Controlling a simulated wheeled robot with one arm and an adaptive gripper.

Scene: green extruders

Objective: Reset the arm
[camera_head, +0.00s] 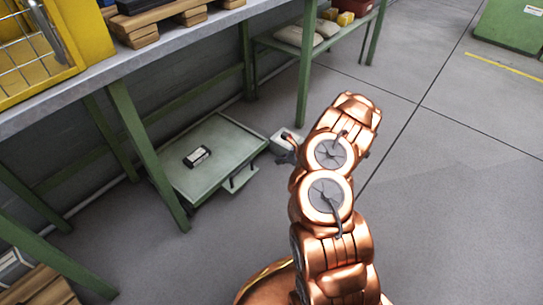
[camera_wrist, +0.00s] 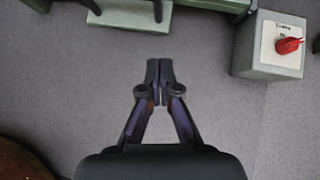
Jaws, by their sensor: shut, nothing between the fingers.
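My copper-coloured arm stands folded at the centre right in the head view. My gripper (camera_wrist: 160,72) points away from the camera in the wrist view, its two dark fingers together with nothing between them. It hangs over bare grey floor. In the head view the gripper (camera_head: 284,155) is small and partly hidden behind my arm, near a small grey box.
A green-grey cabinet (camera_head: 215,150) with a small dark object (camera_head: 197,156) on top stands under the green-legged workbench (camera_head: 135,66). A grey box (camera_wrist: 268,62) with a red switch (camera_wrist: 288,45) is beside it. Open floor (camera_head: 450,200) lies right.

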